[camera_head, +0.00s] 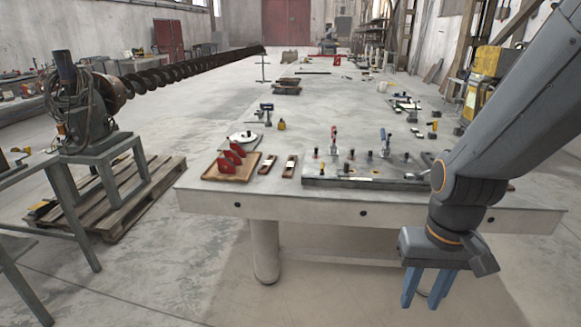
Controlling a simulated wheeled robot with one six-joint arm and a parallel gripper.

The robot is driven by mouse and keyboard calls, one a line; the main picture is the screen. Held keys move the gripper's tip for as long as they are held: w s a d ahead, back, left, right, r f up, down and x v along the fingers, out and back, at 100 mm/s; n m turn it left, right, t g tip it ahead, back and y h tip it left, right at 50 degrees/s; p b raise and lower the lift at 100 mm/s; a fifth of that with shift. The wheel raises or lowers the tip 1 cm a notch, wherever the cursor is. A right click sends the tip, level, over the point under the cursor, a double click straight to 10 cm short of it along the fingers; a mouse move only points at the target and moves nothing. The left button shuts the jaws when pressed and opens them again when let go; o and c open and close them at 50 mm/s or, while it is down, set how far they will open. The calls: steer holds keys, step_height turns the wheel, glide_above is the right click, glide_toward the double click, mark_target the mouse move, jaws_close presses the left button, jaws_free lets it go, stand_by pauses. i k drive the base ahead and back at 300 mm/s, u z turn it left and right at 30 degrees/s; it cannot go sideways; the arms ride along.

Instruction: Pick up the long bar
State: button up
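My gripper (422,298) hangs at the lower right, in front of the near edge of the long table (330,212). Its two blue fingers point down and stand apart, with nothing between them. A thin dark bar (313,72) lies flat far back on the table, near the middle of the picture. It is small at this distance, and I cannot tell for certain that it is the long bar. My gripper is far from it, on the near side of the table.
A fixture plate (365,170) with clamps lies at the table's near end, beside a wooden tray (232,167) with red parts. A long auger (180,73) and its positioner (85,105) stand at the left, by a pallet (122,205). Floor is clear between pallet and table.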

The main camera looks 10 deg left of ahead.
mark_target(289, 165)
steer(key=k, duration=0.65)
steer(key=u, duration=0.55)
steer(key=i, duration=0.85)
steer(key=u, duration=0.55)
steer(key=i, duration=1.6)
steer(key=z, duration=0.55)
